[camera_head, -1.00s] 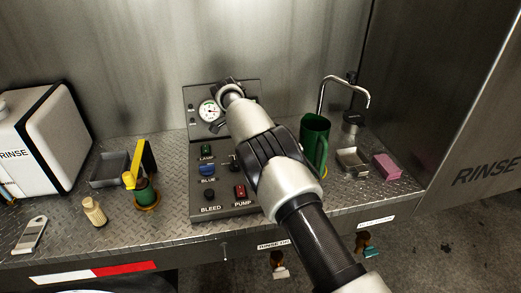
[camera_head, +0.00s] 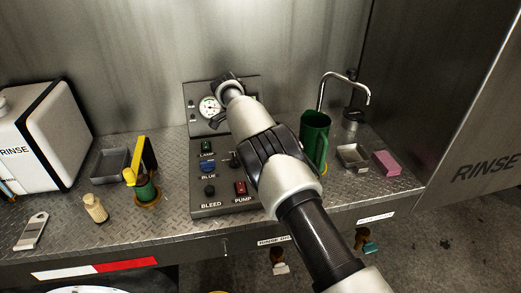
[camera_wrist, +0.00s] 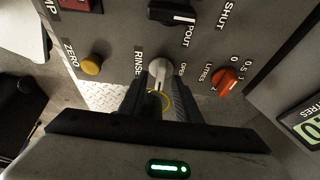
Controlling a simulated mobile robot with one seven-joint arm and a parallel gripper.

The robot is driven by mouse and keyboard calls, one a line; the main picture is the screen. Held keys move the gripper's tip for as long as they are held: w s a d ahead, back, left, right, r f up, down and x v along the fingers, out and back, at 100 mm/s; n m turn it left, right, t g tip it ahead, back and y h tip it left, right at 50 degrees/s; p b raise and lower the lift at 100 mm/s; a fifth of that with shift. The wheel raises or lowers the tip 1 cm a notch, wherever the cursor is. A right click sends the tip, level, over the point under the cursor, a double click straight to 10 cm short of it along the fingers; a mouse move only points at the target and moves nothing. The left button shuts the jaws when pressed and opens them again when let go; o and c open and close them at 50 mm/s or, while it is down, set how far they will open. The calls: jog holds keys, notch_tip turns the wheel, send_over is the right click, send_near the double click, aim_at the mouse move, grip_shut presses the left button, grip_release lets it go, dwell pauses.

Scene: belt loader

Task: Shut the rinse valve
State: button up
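The rinse valve (camera_wrist: 160,72) is a pale grey lever on a dark panel in the wrist view, between the printed words RINSE and OPEN. My gripper (camera_wrist: 160,88) is open, with one dark finger on each side of the lever's near end. A gap shows between the fingers; I cannot tell whether either touches the lever. In the head view my arm covers part of the control panel (camera_head: 222,204), and the valve and my fingertips are hidden there.
Close by on the panel are a black spout knob (camera_wrist: 172,14), an orange litres knob (camera_wrist: 226,80) and a yellow zero button (camera_wrist: 92,65).

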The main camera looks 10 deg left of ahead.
jog(key=p+v, duration=0.2)
jog(key=v, duration=0.5)
jog(key=shift+r+p, duration=0.15)
jog(key=shift+p, duration=0.25)
